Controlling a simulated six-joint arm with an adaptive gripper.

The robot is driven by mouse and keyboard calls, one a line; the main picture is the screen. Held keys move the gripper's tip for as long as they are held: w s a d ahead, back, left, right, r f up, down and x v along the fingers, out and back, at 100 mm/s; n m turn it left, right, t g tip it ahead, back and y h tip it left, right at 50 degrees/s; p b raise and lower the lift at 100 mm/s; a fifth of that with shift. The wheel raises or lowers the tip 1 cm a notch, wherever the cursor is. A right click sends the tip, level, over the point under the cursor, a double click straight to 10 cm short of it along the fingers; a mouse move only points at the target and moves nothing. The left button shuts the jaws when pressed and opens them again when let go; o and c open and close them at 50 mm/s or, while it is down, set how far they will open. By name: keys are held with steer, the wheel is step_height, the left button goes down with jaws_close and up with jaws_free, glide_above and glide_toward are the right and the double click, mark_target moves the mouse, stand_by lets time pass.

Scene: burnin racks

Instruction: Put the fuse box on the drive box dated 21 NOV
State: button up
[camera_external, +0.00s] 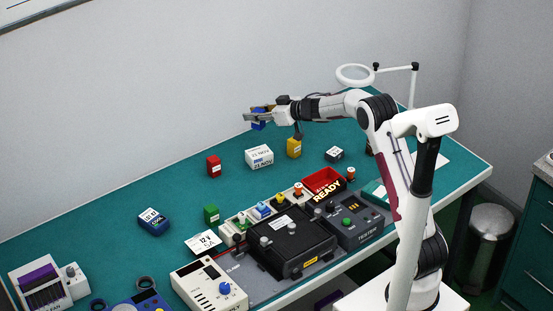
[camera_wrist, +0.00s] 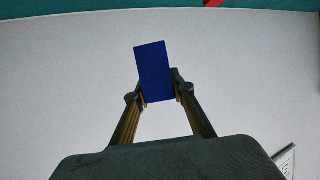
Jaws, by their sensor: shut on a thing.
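My gripper (camera_external: 257,116) is shut on a small blue box (camera_external: 259,125), likely the fuse box, and holds it in the air. In the wrist view the blue box (camera_wrist: 153,72) sits between the two fingertips (camera_wrist: 160,94), slightly tilted; no marking on it shows. A white box (camera_external: 259,157) stands on the green table below my gripper in the picture, apart from it; its label seems to read 21 NOV. A blue box with a white label (camera_external: 153,221) lies farther left, and a dark box with a label (camera_external: 334,154) lies to the right; I cannot read their dates.
Small red (camera_external: 214,167), yellow (camera_external: 294,148) and green (camera_external: 211,214) boxes stand around the white box. A black device (camera_external: 290,240), a tester (camera_external: 358,227) and a red READY tray (camera_external: 323,181) fill the front. The left back of the table (camera_external: 90,237) is clear.

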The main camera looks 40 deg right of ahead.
mark_target(262, 129)
steer(key=shift+f, duration=3.1)
steer(key=shift+f, duration=0.1)
steer(key=shift+f, duration=1.75)
steer(key=shift+f, duration=0.1)
steer(key=o, duration=1.1)
steer(key=v, duration=1.2)
